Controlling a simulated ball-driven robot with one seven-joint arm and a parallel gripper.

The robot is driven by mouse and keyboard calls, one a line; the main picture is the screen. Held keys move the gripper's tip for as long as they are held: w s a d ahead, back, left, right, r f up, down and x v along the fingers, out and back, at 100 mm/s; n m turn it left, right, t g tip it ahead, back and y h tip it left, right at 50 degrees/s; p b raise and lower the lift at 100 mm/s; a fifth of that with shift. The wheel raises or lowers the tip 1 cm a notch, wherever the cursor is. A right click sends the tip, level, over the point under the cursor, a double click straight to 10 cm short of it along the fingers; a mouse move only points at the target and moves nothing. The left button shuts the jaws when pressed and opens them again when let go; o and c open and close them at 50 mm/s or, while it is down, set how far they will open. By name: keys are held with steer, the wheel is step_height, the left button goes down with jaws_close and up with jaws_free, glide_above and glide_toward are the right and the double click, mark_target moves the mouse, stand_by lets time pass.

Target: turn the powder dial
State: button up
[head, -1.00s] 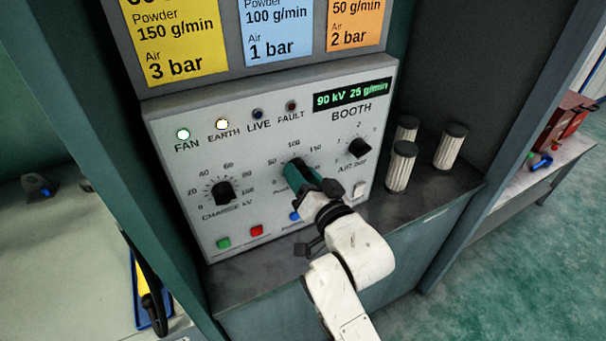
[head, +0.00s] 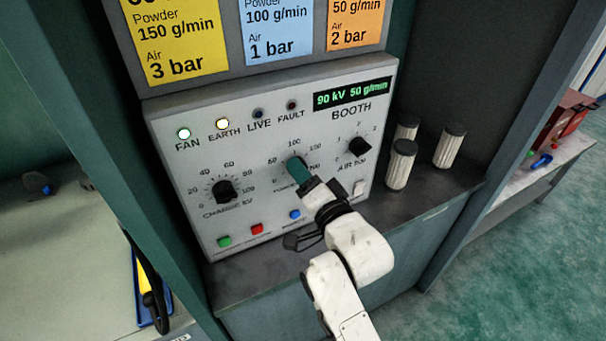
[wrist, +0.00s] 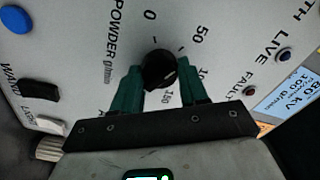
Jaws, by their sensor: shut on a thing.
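The powder dial (wrist: 159,70) is a round black knob on the light grey booth panel (head: 270,130). In the wrist view it sits between the two green fingers of my gripper (wrist: 160,88), which is shut on it. In the head view my gripper (head: 298,168) reaches the middle of the panel and its fingers hide most of the dial. The scale around the dial shows 0, 50 and 150 in the wrist view. The green display (head: 351,94) reads 90 kV 50 g/min.
The charge dial (head: 224,191) is left of my gripper and the air dial (head: 360,147) right. Green (head: 224,242), red (head: 257,229) and blue (head: 295,214) buttons lie below. Several pale ribbed cylinders (head: 401,165) stand on the ledge to the right. Yellow, blue and orange cards hang above.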

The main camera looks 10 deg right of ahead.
steer(key=o, duration=1.1)
steer(key=shift+c, duration=0.2)
steer(key=b+v, duration=0.1)
steer(key=v, duration=1)
steer(key=shift+w, duration=0.1)
